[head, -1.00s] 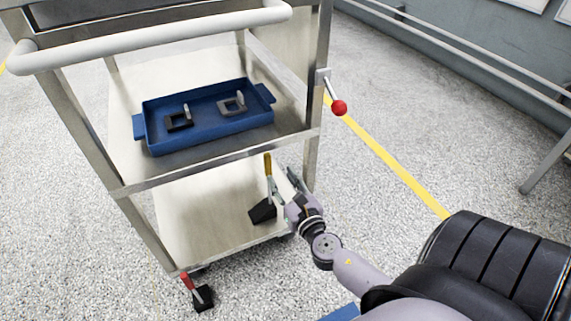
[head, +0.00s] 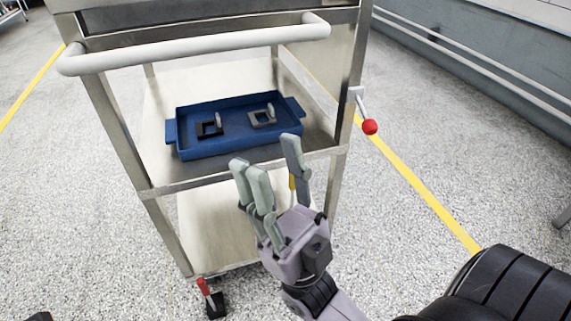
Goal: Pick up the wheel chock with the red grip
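The wheel chock with the red grip (head: 203,287) stands on the floor by the cart's front left wheel area, at the bottom of the head view. Its dark block sits below the upright red handle. My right gripper (head: 266,153) is raised in front of the cart, above and right of this chock and apart from it. Its fingers are spread and nothing shows between them. A second chock's yellow grip (head: 292,182) peeks out behind the fingers; the rest of it is hidden. My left gripper is not in view.
The metal cart (head: 166,191) has a white push handle (head: 200,43) and a red-knobbed lever (head: 369,126). A blue tray (head: 190,154) with two small bracket-like pieces lies on its middle shelf. Speckled floor left of the cart is mostly clear.

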